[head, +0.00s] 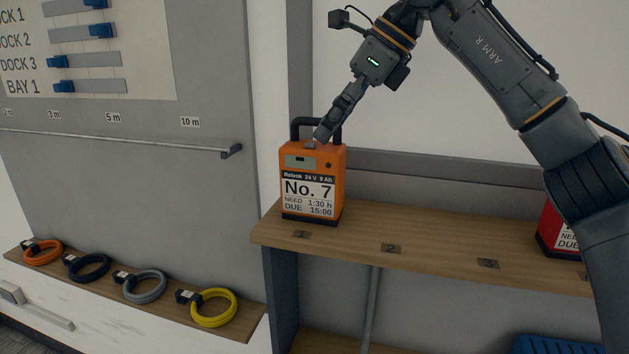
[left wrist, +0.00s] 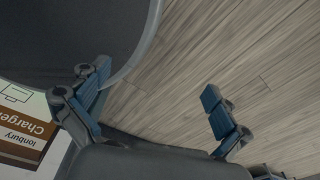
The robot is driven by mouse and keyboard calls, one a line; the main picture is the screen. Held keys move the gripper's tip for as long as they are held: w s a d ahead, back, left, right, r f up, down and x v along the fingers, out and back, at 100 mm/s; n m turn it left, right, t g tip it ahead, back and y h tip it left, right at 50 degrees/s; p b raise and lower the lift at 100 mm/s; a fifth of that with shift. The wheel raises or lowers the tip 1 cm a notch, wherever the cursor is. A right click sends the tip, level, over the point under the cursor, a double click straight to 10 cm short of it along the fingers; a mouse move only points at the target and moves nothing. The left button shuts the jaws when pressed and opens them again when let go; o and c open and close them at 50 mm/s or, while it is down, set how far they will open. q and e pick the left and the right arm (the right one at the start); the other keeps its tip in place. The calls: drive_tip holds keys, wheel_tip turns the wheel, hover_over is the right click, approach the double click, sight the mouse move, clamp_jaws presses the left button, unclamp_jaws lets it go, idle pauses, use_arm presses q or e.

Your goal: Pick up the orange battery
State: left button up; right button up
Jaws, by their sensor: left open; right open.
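The orange battery (head: 312,183) stands upright on the wooden shelf (head: 420,240) at the place marked 1 in the head view. Its label reads No. 7, and it has a black handle on top. My right gripper (head: 322,134) reaches down from the upper right, with its fingertips at the top of the battery by the handle. It is open; I see the fingers nearly edge-on and cannot tell whether the handle lies between them. My left gripper (left wrist: 160,108) is open and empty in the left wrist view, with wood-look floor beyond it.
A red battery (head: 558,232) stands farther right on the shelf, partly hidden by my right arm. Shelf places 2 and 3 are bare. Orange, black, grey and yellow cable coils (head: 214,308) lie on a lower ledge at left. A blue crate (head: 555,345) shows below.

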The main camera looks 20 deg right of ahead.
sight(313, 143)
drive_tip(key=shift+a+f, duration=0.25)
drive_tip(key=shift+f, duration=0.15)
drive_tip(key=x, duration=0.2)
drive_tip(key=p+x, duration=0.1)
drive_tip(key=shift+w+a+f, duration=0.15)
drive_tip(key=shift+w+a, duration=0.1)
drive_tip(key=shift+a, duration=0.2)
drive_tip(key=shift+w+f, duration=0.2)
drive_tip(key=shift+f, duration=0.15)
drive_tip(key=shift+s, duration=0.1)
drive_tip(key=shift+c, duration=0.4)
drive_tip(key=shift+a+r, duration=0.1)
drive_tip(key=c, duration=0.3)
clamp_jaws()
use_arm(q)
drive_tip(key=shift+w+d+r, duration=0.2)
drive_tip(key=shift+d+r, duration=0.45)
drive_tip(key=shift+d, duration=0.35)
use_arm(e)
drive_tip(key=shift+r, duration=0.15)
